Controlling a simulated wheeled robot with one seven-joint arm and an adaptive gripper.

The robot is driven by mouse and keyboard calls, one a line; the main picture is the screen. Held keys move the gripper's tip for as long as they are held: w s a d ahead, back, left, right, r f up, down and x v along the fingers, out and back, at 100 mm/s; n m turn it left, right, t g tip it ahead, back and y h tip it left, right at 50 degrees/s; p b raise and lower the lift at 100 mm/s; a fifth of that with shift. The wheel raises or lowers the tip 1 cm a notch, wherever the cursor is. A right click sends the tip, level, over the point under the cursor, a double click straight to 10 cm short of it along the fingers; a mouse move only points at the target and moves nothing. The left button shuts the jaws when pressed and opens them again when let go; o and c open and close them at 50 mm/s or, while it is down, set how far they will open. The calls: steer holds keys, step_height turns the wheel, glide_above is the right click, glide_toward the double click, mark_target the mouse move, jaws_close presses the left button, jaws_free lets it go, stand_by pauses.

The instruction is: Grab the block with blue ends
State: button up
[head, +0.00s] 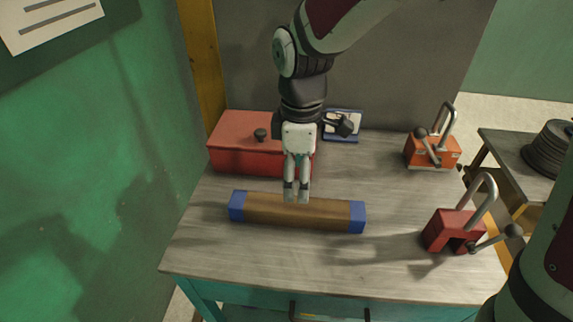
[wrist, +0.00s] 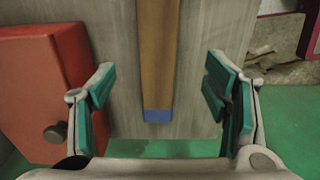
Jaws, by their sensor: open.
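The block with blue ends (head: 285,211) is a long brown wooden bar lying across the grey table, with a blue cap at each end. In the wrist view the block (wrist: 159,60) runs up the middle of the picture, with one blue end showing low and the other out of the frame. My gripper (head: 297,198) points down over the block's middle in the head view, hiding a small part of it. In the wrist view my gripper (wrist: 160,88) is open, its green-padded fingers wide apart on either side of the block and not touching it.
A red box (head: 240,140) with a dark knob stands behind the block at left. An orange toggle clamp (head: 432,152) and a red one (head: 452,231) stand at right. A blue-framed card (head: 342,124) lies at the back. The table (head: 385,270) is clear in front.

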mark_target(297, 205)
step_height(297, 205, down, 11)
steer(key=shift+w+f+b, duration=0.1)
steer(key=shift+w+b, duration=0.05)
steer(key=shift+b, duration=0.35)
steer(key=shift+c, duration=0.6)
steer(key=c, duration=1.5)
jaws_close()
